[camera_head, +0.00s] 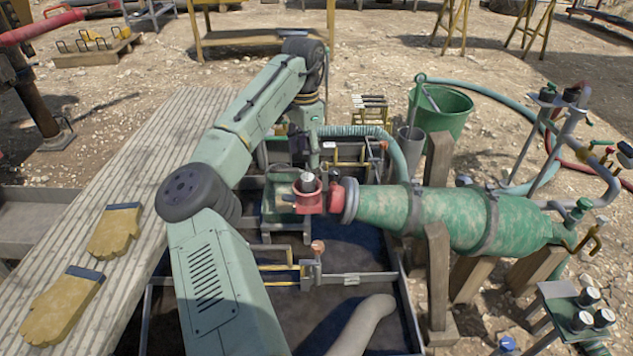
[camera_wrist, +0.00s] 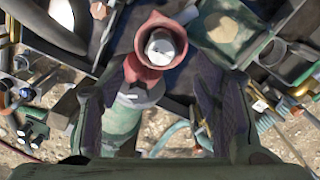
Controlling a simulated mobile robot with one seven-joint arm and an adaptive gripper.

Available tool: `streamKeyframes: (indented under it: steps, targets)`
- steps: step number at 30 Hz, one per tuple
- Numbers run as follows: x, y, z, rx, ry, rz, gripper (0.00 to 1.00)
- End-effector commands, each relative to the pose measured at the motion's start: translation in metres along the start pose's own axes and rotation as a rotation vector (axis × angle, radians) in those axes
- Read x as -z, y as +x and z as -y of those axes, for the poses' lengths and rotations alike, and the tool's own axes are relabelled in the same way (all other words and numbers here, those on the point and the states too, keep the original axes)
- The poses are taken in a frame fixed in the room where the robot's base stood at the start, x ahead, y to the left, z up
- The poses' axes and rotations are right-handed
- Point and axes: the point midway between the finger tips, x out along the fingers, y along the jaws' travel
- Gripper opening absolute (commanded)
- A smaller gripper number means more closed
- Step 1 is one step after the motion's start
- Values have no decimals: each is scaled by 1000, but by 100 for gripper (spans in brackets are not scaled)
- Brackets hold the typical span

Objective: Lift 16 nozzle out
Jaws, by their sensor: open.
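A silver-topped nozzle (camera_head: 307,183) stands in a red cup-shaped mouth (camera_head: 309,202) at the left end of a green ribbed-band cylinder (camera_head: 440,216). In the wrist view the nozzle (camera_wrist: 161,46) shows end-on inside the red mouth (camera_wrist: 147,76). I cannot read a 16 on it. My gripper (camera_wrist: 152,82) is open, with one dark finger on each side of the red mouth in the picture; no contact with the nozzle shows. In the head view my arm hides much of my gripper, near and above the red mouth.
Several silver-topped parts stand on a small green rack (camera_head: 574,308) at the lower right. A dark tank (camera_head: 340,325) lies below my arm. A green bucket (camera_head: 440,112) and wooden posts (camera_head: 438,280) flank the cylinder. Yellow gloves (camera_head: 62,305) lie on the plank walkway (camera_head: 140,190).

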Motion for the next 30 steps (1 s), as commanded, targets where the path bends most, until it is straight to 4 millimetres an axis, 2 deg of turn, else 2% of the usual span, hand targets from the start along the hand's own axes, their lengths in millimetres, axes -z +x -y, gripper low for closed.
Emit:
streamKeyframes:
  steps: [3, 11, 19, 23, 29, 30]
  targets:
    - [0, 20, 0, 1, -1, 0, 57]
    - [2, 41, 0, 1, 1, -2, 57]
    - [7, 79, 2, 3, 0, -2, 57]
    - [7, 87, 2, 3, 1, -5, 57]
    - [7, 88, 2, 3, 1, -5, 57]
    - [7, 88, 2, 3, 1, -5, 55]
